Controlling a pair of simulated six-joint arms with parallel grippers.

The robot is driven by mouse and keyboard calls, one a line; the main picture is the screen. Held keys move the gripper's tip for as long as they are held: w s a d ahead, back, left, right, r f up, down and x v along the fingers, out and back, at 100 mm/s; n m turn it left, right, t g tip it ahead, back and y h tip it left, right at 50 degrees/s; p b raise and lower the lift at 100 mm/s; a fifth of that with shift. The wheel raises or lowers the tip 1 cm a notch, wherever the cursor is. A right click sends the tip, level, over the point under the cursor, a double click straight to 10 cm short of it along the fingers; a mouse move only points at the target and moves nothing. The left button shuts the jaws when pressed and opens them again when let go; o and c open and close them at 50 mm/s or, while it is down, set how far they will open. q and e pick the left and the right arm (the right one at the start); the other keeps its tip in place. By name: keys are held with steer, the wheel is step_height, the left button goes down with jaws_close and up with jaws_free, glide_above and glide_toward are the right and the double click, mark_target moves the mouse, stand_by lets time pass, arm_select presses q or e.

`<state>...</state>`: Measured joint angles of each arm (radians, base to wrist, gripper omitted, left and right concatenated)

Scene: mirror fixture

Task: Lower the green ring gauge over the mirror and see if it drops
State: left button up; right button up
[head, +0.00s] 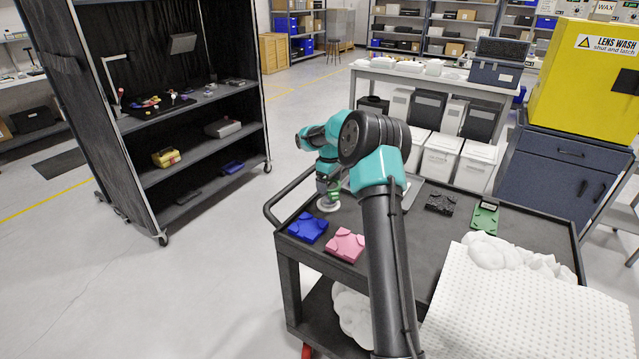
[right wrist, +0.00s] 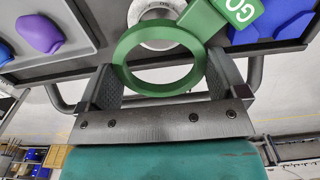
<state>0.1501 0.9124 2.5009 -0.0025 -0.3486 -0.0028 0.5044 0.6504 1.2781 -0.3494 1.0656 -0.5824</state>
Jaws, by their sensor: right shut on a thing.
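My right gripper (head: 327,184) is over the far left corner of the dark cart. In the right wrist view it (right wrist: 162,82) is shut on the green ring gauge (right wrist: 124,72), whose ring lies between the two fingers. A tab marked "GO" (right wrist: 238,12) extends from the ring toward the upper right. A pale round mount (right wrist: 150,10) shows beyond the ring, partly covered by it; in the head view its white base (head: 328,205) stands below the gripper. I cannot make out the mirror's face or the gap between ring and mount. My left gripper is not in view.
A blue fixture block (head: 308,228) and a pink one (head: 345,244) lie near the mount on the cart. A black block (head: 440,203) and a green block (head: 485,217) lie farther right. A grey tray (right wrist: 82,45) holds purple and blue pieces. A white perforated board (head: 530,315) is nearby.

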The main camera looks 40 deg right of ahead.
mark_target(329, 201)
steer(key=shift+s+f, duration=0.1)
stand_by(0.3)
steer(key=shift+f, duration=2.6)
steer(key=shift+f, duration=1.05)
stand_by(0.5)
steer(key=shift+r, duration=0.2)
stand_by(0.8)
steer(key=shift+r, duration=2.95)
steer(key=shift+r, duration=0.1)
